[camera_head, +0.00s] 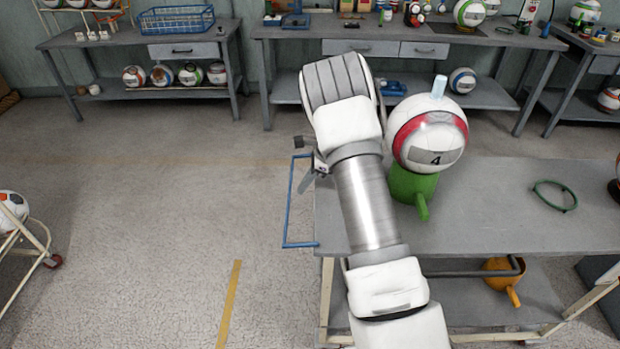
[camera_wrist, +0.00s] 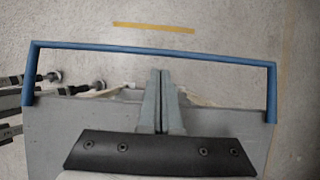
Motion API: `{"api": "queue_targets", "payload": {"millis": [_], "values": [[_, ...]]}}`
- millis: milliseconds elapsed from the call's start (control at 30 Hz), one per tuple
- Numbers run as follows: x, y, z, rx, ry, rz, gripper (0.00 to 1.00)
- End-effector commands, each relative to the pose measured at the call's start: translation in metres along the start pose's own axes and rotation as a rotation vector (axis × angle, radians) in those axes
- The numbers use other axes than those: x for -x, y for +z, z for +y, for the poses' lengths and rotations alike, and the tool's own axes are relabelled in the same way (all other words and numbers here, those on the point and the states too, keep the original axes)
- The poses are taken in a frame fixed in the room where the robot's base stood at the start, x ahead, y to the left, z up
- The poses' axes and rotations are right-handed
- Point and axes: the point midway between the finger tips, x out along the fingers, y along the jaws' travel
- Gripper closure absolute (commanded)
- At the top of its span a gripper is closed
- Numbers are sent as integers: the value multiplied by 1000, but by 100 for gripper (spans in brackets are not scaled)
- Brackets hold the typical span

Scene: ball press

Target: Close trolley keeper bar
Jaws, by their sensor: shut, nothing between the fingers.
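The trolley (camera_head: 480,230) is a grey table on a pale frame with wheels hidden from view. Its keeper bar (camera_head: 288,205) is a blue U-shaped bar that sticks out past the trolley's left end. In the wrist view the keeper bar (camera_wrist: 150,52) runs across the picture, its two side arms meeting the grey top (camera_wrist: 70,140) at left and right. My gripper (camera_head: 307,184) is partly hidden behind my arm at the trolley's left end. In the wrist view my gripper (camera_wrist: 161,72) is shut and empty, its fingertips inside the U, apart from the bar in the picture.
A white and red ball (camera_head: 428,135) marked 4 sits on a green holder (camera_head: 412,188) on the trolley, right of my arm. A green ring (camera_head: 555,196) lies farther right. An orange jug-like thing (camera_head: 502,283) stands on the lower shelf.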

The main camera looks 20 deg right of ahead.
Motion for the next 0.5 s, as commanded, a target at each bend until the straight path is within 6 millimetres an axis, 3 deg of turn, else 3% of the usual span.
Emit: {"api": "queue_targets", "payload": {"millis": [200,500], "values": [[-28,-1,0,0,1,1,100],[-33,0,0,1,-1,0,100]]}}
